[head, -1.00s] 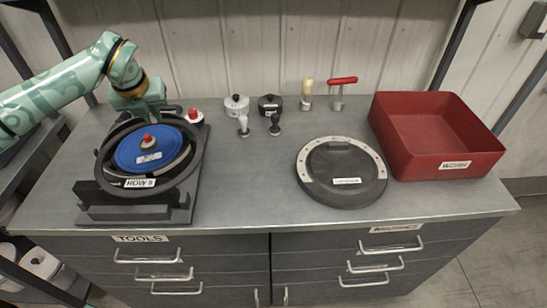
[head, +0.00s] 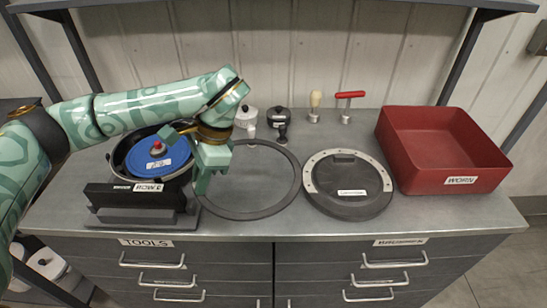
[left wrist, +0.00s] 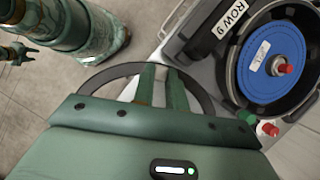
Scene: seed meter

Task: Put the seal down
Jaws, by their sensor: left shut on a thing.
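The seal is a thin dark ring (head: 297,185) lying level at or just above the grey bench top, between the seed meter and a round cover. I cannot tell whether it touches the bench all round. My left gripper (head: 204,184) is shut on the ring's left edge. In the left wrist view the ring (left wrist: 104,73) passes at the fingers (left wrist: 162,85); the hand hides part of it. The seed meter (head: 120,150) holds a blue disc (head: 172,160) with a red knob. A small green part at the wrist view's left edge may be my right gripper (left wrist: 17,54), unclear.
The dark round cover (head: 348,201) with a pale rim lies right of the ring. A red bin (head: 455,182) labelled WORN stands at the right. Small pots, a brush (head: 315,105) and a red-handled tool (head: 349,95) stand at the back. The front bench strip is clear.

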